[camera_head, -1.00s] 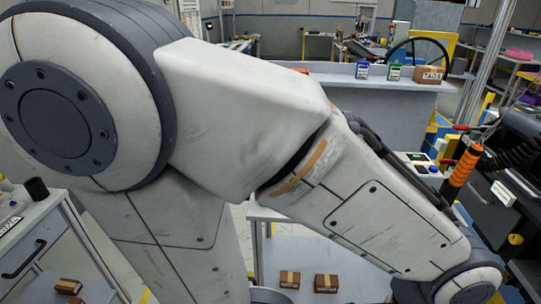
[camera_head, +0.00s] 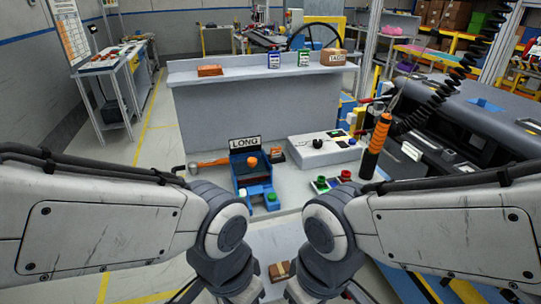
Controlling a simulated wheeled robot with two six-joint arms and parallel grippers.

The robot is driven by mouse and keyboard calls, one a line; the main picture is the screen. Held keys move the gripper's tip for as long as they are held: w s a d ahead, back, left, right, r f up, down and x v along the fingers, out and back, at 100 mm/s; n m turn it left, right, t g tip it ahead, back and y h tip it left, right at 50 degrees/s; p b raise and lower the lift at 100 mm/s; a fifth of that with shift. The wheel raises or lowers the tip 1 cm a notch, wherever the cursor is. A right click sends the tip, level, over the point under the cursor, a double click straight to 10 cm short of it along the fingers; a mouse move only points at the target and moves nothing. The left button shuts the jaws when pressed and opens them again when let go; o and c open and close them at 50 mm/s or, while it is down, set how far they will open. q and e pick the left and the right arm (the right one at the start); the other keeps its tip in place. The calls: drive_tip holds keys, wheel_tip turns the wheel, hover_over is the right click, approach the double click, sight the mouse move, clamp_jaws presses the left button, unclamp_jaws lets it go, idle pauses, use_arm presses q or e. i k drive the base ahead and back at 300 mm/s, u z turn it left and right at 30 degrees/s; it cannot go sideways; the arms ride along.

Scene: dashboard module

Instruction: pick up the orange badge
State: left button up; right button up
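No card that is clearly an orange badge shows.
A brown box marked TAGS (camera_head: 333,57) stands right of the cards. An orange-gripped tool (camera_head: 378,140) hangs at right.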

sight(276, 152)
drive_tip(key=k, duration=0.55)
drive_tip(key=z, duration=0.8)
drive_tip(key=i, duration=1.8)
drive_tip(key=u, duration=0.9)
drive_tip(key=i, duration=0.45)
drive_tip(key=u, duration=0.5)
